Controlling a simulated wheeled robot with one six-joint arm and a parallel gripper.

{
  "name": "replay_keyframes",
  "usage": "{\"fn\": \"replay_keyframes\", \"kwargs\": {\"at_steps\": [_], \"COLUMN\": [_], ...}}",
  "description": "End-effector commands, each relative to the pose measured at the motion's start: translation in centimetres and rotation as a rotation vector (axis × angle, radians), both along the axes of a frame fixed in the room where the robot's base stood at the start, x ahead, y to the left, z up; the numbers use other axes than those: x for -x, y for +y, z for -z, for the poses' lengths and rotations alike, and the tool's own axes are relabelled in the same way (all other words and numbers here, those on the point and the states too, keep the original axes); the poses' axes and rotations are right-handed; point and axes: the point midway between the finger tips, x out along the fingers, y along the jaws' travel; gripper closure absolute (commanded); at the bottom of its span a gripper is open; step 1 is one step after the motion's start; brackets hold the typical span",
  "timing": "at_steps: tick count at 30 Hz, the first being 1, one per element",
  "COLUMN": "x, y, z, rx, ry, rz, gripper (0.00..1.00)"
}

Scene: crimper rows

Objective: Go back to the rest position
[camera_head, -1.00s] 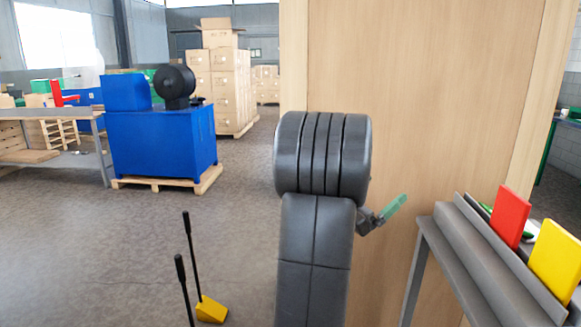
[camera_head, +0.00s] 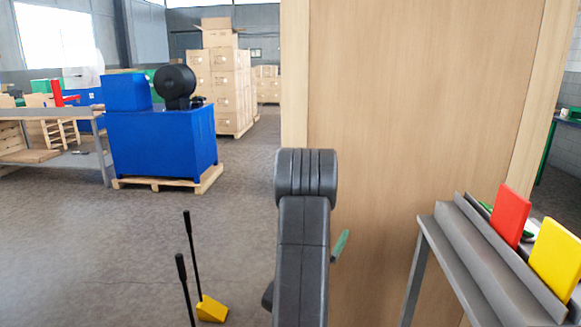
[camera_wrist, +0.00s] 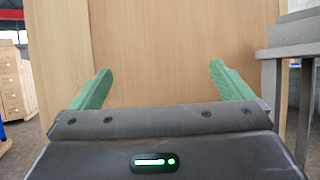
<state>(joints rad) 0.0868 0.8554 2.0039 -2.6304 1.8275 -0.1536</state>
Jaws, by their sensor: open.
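My gripper (camera_wrist: 158,85) shows in the wrist view with its two green fingers wide apart. Nothing is between them, and they face a wooden panel. In the head view my arm stands upright in the lower middle, in front of the panel. There, only one green fingertip (camera_head: 340,245) shows, to the right of the arm; the rest of the gripper is hidden behind it.
A tall wooden panel (camera_head: 420,150) stands behind the arm. A grey table (camera_head: 478,255) at right carries a red block (camera_head: 510,215) and a yellow block (camera_head: 555,258). A blue machine (camera_head: 160,140) stands on a pallet at left. A yellow-based tool (camera_head: 211,309) stands on the floor.

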Motion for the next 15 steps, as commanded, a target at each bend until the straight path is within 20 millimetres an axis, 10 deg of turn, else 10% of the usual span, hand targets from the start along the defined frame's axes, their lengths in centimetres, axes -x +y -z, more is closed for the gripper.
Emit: {"fn": "replay_keyframes", "kwargs": {"at_steps": [15], "x": [-1.5], "y": [5.6], "z": [5.6], "rx": [-0.001], "ry": [0.002], "rz": [-0.224], "gripper": [0.0]}}
